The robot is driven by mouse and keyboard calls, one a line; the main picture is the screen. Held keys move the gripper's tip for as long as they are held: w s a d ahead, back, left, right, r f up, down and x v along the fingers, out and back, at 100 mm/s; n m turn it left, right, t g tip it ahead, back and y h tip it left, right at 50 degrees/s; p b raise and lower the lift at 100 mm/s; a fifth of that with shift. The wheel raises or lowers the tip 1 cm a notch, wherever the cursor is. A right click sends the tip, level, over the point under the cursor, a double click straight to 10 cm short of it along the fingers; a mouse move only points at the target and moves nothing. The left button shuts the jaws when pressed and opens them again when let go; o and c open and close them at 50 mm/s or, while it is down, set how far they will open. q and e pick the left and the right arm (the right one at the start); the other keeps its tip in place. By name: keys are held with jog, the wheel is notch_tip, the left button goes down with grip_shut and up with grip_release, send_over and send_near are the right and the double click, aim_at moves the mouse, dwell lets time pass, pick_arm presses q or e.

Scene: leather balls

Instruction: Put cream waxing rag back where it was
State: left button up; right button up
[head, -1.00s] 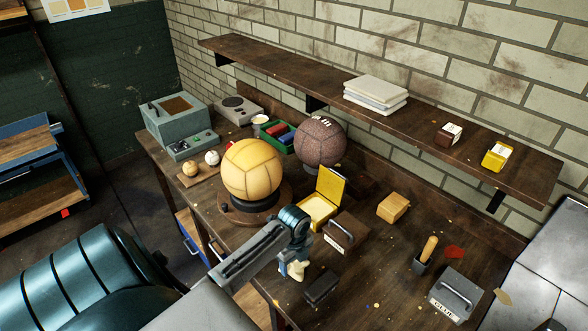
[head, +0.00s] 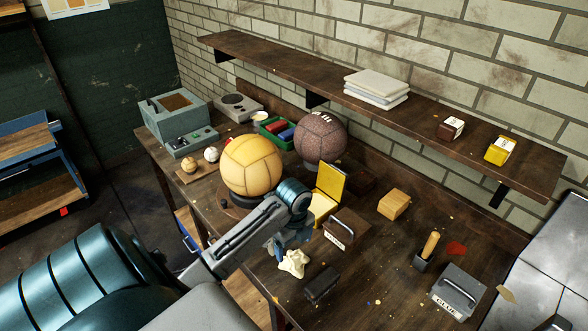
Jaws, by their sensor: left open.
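The cream waxing rag (head: 292,263) is a small crumpled cloth near the front edge of the dark wooden workbench (head: 375,275). My left gripper (head: 279,247) is open, just above and behind the rag in the head view. The arm hides part of the space between them, so I cannot tell whether they still touch. The arm also covers part of an open yellow wax tin (head: 330,187). My right gripper is not in view.
A yellow ball (head: 252,164) on a round stand and a brown ball (head: 321,136) stand behind my arm. A brown box (head: 346,229) and a black block (head: 321,284) flank the rag's right. A shelf (head: 270,62) with folded cloths (head: 376,87) runs above.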

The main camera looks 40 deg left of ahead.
aim_at(294, 255)
pick_arm(q)
jog(key=shift+r, duration=2.5)
